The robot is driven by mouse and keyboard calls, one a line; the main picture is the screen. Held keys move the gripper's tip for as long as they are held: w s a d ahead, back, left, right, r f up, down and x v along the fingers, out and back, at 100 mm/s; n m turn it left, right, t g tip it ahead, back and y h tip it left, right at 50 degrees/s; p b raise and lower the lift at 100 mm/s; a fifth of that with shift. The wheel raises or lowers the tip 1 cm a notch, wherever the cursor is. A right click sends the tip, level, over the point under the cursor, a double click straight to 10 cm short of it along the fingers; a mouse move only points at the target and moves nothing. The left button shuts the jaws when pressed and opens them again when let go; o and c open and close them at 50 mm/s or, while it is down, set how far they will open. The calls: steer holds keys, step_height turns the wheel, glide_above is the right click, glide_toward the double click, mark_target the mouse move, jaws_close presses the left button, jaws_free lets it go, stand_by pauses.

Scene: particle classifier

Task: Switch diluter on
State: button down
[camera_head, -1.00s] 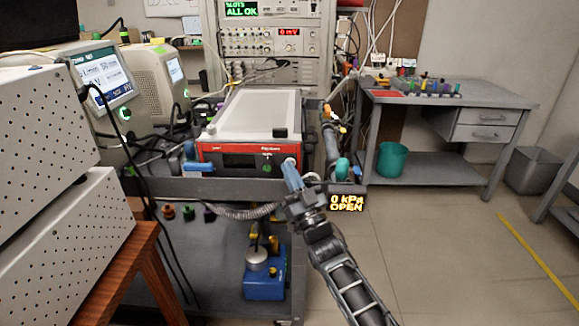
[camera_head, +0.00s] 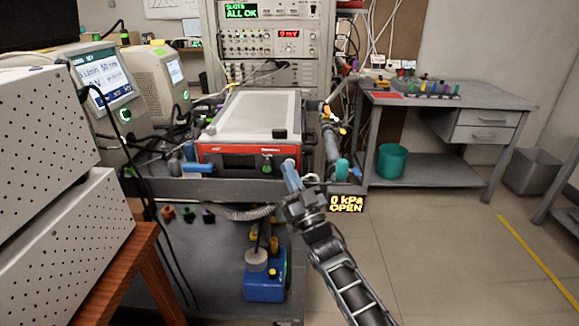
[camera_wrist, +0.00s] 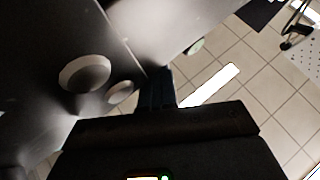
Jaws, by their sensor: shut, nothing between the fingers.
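A white-topped box with a red front (camera_head: 248,160) stands on the cart; I take it for the diluter, but its label is too small to read. Its front has a dark window and a small green round part (camera_head: 267,165). My gripper (camera_head: 290,172) is shut and empty, its blue fingers at the lower right corner of that front. Whether they touch it I cannot tell. In the wrist view the fingers (camera_wrist: 158,88) point along a dark grey surface with two pale round knobs (camera_wrist: 85,73) to their left. No lit switch shows on the box.
The grey cart edge (camera_head: 230,189) runs below the box. Black hoses and a teal-capped part (camera_head: 342,170) stand right of my gripper. A sign (camera_head: 346,203) reads "0 kPa OPEN". Instruments with screens (camera_head: 103,75) crowd the left.

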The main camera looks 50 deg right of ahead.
steer(key=shift+s+d+r+m+h, duration=0.15)
steer(key=shift+d+m+h, duration=0.2)
steer(key=shift+d, duration=0.5)
steer(key=shift+s+a+f+p, duration=0.15)
steer(key=shift+s+a+p, duration=0.1)
steer(key=shift+s, duration=0.2)
steer(key=shift+s+a+f+p, duration=0.1)
steer(key=shift+s+a, duration=0.15)
steer(key=shift+s, duration=0.15)
steer(key=s+a, duration=0.2)
steer(key=a, duration=0.1)
steer(key=s+a+p, duration=0.1)
steer(key=shift+a, duration=0.25)
steer(key=shift+w, duration=0.1)
